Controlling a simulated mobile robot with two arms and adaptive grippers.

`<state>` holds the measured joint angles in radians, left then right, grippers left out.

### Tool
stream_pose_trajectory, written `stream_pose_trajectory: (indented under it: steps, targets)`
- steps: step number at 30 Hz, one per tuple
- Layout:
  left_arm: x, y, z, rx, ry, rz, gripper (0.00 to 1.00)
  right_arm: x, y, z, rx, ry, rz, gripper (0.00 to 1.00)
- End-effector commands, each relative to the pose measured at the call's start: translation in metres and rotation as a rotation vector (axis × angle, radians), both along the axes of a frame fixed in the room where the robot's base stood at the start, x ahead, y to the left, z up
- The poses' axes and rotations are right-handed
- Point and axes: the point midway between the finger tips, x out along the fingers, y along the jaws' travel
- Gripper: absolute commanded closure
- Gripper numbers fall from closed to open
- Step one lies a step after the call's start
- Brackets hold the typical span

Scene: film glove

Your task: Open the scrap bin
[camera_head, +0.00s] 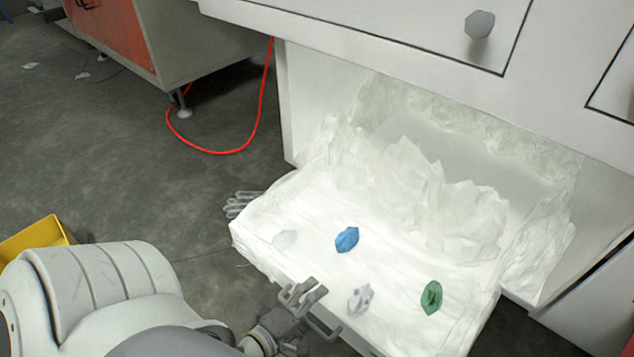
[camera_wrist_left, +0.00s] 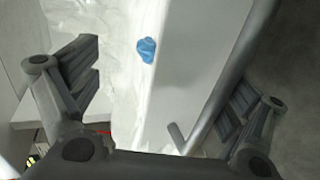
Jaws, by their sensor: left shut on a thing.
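The scrap bin (camera_head: 268,262) is a white pull-out bin under a white cabinet. It stands pulled out towards me, with crumpled translucent film (camera_head: 430,205) heaped inside towards the back. My left gripper (camera_head: 305,292) is at its front edge, shut on the grey bar handle (camera_head: 324,331). In the left wrist view the handle (camera_wrist_left: 222,85) runs between the fingers of my left gripper (camera_wrist_left: 160,85), beside the white front panel (camera_wrist_left: 185,65). My right gripper is not in view.
A blue crumpled piece (camera_head: 346,240), a green one (camera_head: 432,297) and a clear one (camera_head: 360,299) lie on the bin's film. A clear glove (camera_head: 240,203) shows beside the bin. A red cable (camera_head: 215,151) and yellow box (camera_head: 35,236) are left. Floor between is clear.

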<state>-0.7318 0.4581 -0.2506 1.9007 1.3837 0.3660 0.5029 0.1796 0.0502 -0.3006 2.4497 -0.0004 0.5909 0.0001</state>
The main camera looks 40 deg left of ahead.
Motion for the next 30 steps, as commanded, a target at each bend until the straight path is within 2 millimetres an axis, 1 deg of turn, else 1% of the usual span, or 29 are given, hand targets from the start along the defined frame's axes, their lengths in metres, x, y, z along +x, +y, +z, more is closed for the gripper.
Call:
stream_pose_trajectory:
  steps: [1,5,10,16,17,18,19,20,21,22,30]
  targets:
    - [0.007,0.003,0.019,0.012,-0.044,0.007,0.25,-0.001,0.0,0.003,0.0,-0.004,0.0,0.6]
    - [-0.002,0.003,0.021,0.013,-0.044,0.006,0.23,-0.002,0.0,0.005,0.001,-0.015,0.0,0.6]
    - [-0.014,0.003,0.023,0.011,-0.043,0.006,0.25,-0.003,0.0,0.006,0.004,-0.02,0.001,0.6]
    - [-0.028,0.003,0.026,0.011,-0.043,0.006,0.3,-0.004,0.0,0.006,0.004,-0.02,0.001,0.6]
    - [-0.03,0.003,0.027,0.01,-0.043,0.005,0.3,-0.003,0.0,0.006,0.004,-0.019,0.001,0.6]
    - [-0.033,0.003,0.027,0.009,-0.043,0.005,0.32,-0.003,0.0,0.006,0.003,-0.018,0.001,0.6]
    - [-0.035,0.003,0.027,0.008,-0.042,0.006,0.39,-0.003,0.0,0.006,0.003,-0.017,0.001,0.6]
    - [-0.037,0.003,0.027,0.008,-0.04,0.005,0.47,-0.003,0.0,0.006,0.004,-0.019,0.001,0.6]
    - [-0.041,0.003,0.027,0.007,-0.038,0.005,0.6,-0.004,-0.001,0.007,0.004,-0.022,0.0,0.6]
    - [-0.043,0.003,0.027,0.006,-0.036,0.005,0.67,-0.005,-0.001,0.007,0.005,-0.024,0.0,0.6]
    - [-0.064,0.002,0.027,0.001,-0.028,0.003,0.67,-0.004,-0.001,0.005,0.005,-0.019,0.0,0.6]
